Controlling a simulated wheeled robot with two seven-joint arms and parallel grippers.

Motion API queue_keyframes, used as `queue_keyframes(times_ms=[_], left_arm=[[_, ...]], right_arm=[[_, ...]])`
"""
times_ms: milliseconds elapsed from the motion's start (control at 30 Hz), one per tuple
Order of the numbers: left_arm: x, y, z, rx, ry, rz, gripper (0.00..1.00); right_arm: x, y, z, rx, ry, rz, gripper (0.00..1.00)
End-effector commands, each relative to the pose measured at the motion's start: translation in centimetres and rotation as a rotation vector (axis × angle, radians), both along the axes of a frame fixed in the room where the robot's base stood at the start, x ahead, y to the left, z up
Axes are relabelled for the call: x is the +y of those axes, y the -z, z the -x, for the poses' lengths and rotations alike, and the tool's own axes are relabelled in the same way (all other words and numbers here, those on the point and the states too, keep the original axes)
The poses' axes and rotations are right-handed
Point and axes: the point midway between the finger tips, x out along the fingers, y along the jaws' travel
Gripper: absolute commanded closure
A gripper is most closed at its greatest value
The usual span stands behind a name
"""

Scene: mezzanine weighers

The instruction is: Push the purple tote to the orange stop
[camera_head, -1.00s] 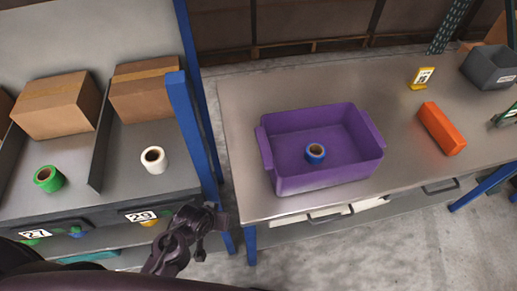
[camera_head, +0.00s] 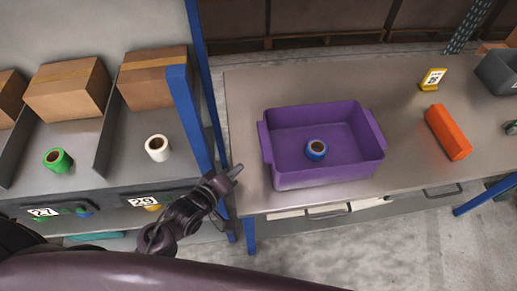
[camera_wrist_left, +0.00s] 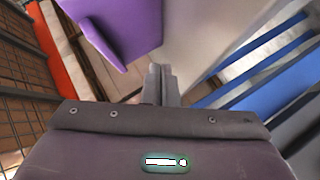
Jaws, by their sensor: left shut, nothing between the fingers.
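The purple tote (camera_head: 330,172) stands upright on the steel table, with a roll of blue tape (camera_head: 316,149) inside it. The orange stop (camera_head: 447,132) is a block lying on the table to the right of the tote, with bare tabletop between them. My left gripper (camera_head: 237,170) is shut and empty near the table's left edge, to the left of the tote and apart from it. My right gripper is not in view.
A blue post (camera_head: 190,110) stands between the table (camera_head: 245,100) and the shelf at left. That shelf holds cardboard boxes (camera_head: 68,90), a green roll (camera_head: 57,160) and a white roll (camera_head: 158,148).

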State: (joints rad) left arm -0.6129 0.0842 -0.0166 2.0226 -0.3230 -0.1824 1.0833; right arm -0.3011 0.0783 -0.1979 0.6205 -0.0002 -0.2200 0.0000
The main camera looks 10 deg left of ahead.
Motion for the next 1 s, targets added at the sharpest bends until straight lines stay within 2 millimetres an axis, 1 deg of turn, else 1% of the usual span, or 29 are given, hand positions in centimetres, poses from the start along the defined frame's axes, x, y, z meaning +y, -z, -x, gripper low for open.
queue_keyframes(times_ms=[33, 100, 200, 300, 433, 567, 800, 1000], left_arm=[[-0.2, 0.3, 0.2, -0.024, -0.013, 0.108, 1.0], [-0.5, 0.1, 0.6, -0.06, -0.025, 0.26, 1.0], [-0.7, -0.3, 1.2, -0.096, -0.029, 0.433, 1.0], [-0.8, -0.6, 1.6, -0.115, -0.029, 0.54, 1.0], [-0.9, -0.9, 1.4, -0.127, -0.027, 0.59, 1.0], [-1.6, -1.0, -0.1, -0.129, -0.027, 0.592, 1.0], [-3.5, -1.1, -4.2, -0.128, -0.027, 0.588, 1.0], [-4.6, -0.9, -6.5, -0.127, -0.029, 0.587, 1.0]], right_arm=[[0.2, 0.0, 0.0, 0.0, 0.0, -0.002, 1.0], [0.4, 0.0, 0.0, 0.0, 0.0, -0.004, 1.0], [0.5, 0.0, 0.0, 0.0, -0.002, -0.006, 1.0], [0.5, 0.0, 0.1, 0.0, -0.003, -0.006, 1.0], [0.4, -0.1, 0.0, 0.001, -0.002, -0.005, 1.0], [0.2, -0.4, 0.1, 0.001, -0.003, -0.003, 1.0], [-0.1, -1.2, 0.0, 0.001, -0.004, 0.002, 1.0], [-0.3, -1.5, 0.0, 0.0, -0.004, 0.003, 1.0]])
